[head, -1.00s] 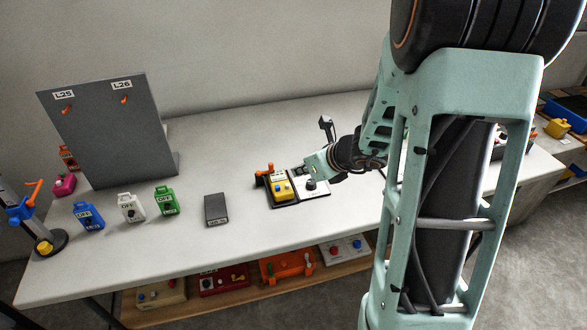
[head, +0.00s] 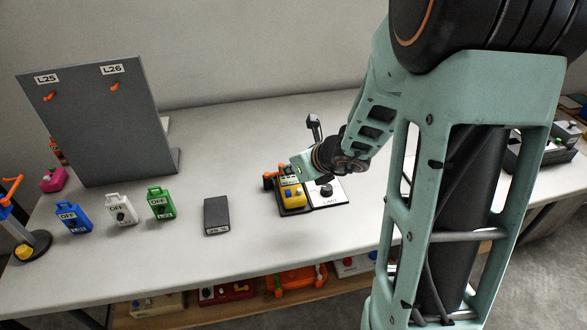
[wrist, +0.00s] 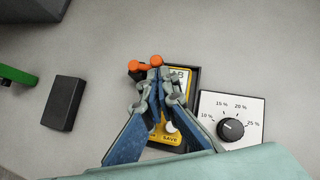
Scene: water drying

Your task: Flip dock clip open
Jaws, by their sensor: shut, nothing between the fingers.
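A yellow device (head: 293,197) sits in a black dock (head: 302,210) on the table; they also show in the wrist view as the yellow device (wrist: 181,80) and the dock rim (wrist: 195,80). The dock clip's orange parts (wrist: 134,65) show at the dock's far left corner; they also show in the head view (head: 268,175). My gripper (wrist: 157,77) is shut and empty, its fingertips over the dock's far left part, close to the orange parts. Touch cannot be told. The fingers hide much of the device and part of the clip, so the clip's position is unclear.
A white plate with a black percent dial (wrist: 231,128) adjoins the dock on the right. A dark grey block (head: 216,215) lies to the left. Blue (head: 73,217), white (head: 120,209) and green (head: 160,203) lock-like boxes stand further left, before a grey panel (head: 98,125). Bare table lies between.

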